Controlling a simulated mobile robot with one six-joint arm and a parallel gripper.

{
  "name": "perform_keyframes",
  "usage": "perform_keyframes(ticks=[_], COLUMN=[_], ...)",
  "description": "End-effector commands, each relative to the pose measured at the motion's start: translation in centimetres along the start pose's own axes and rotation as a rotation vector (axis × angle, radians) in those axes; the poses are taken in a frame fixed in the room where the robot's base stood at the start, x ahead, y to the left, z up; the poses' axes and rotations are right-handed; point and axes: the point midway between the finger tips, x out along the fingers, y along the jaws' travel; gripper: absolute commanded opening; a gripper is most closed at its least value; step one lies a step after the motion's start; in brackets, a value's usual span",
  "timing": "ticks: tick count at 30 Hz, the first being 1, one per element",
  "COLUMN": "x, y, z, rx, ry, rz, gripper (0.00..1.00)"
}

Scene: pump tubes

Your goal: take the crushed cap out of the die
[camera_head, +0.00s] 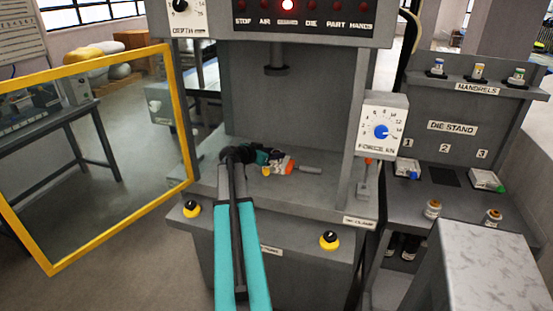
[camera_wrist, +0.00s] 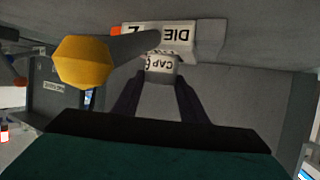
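The die (camera_wrist: 184,38) is a light block on the press bed, its "DIE" label upside down in the wrist view. In the head view, the light and orange die (camera_head: 281,167) sits beyond my gripper, partly hidden. The cap (camera_wrist: 161,68), a small light piece lettered "CAP", is at the near face of the die. How deep it sits in the die is unclear. My gripper (camera_wrist: 160,78) has its two dark fingers on either side of the cap. Whether they press on it cannot be told. In the head view my gripper (camera_head: 268,157) is low over the bed.
A grey bar with a yellow end (camera_wrist: 84,62) sticks out beside the die, left of my fingers. The press ram (camera_head: 277,58) hangs above the bed. The yellow-framed guard (camera_head: 180,110) is swung open at left. The die stand (camera_head: 446,178) is at right.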

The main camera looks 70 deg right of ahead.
Motion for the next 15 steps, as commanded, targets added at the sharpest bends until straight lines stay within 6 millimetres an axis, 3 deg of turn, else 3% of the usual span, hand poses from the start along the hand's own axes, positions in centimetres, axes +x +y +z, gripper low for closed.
perform_keyframes(ticks=[1,4,15], x=[0.0,-0.01,-0.08], y=[0.0,0.0,-0.02], z=[0.0,0.0,-0.21], rx=[0.0,0.0,0.0], ry=[0.0,0.0,0.001], rz=[0.0,0.0,0.0], gripper=[0.27,0.1,0.09])
